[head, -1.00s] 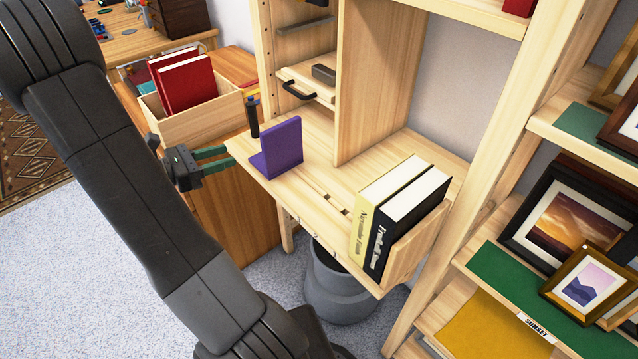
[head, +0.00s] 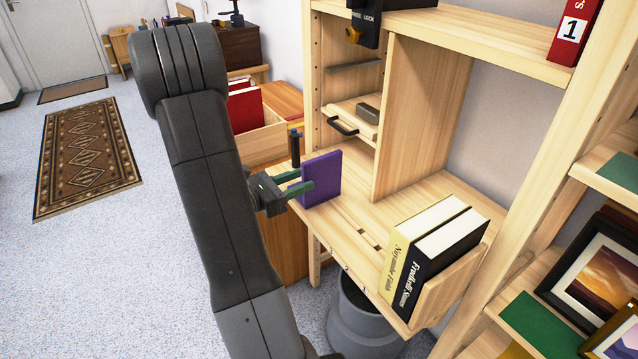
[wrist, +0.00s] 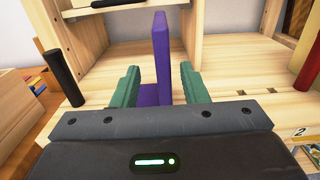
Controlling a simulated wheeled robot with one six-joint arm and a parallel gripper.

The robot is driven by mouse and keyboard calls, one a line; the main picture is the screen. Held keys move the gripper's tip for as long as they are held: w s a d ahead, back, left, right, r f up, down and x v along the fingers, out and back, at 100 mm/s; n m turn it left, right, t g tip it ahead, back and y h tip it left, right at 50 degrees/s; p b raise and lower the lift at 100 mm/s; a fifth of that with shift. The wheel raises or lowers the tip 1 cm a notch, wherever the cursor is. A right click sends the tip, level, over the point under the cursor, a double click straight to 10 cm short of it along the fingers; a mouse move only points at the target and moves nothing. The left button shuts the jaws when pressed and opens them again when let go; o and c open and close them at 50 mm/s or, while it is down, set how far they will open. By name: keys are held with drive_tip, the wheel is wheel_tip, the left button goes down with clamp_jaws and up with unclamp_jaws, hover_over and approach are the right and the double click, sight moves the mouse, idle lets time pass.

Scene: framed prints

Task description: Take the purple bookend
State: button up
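The purple bookend (head: 322,180) stands upright on the left end of the wooden desk shelf. My gripper (head: 300,182) is at its left side, with green fingers reaching towards it. In the wrist view the bookend's upright plate (wrist: 161,55) rises between the two open fingers of my gripper (wrist: 161,84). Gaps show on both sides of the plate, so the fingers do not touch it there. The bookend's purple base lies low between the fingers, partly hidden by the gripper body.
A dark upright cylinder (head: 295,148) stands just behind the bookend; it shows at left in the wrist view (wrist: 62,78). Two books (head: 435,250) lean at the shelf's right end. A wooden crate with red books (head: 245,108) is at left. The shelf's middle is clear.

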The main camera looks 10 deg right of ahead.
sight(317, 200)
drive_tip(key=d, duration=0.2)
drive_tip(key=w+d+f, duration=0.1)
drive_tip(key=d, duration=0.1)
drive_tip(key=shift+w+d+r, duration=0.1)
drive_tip(key=shift+w+d, duration=0.1)
drive_tip(key=shift+d, duration=0.4)
clamp_jaws()
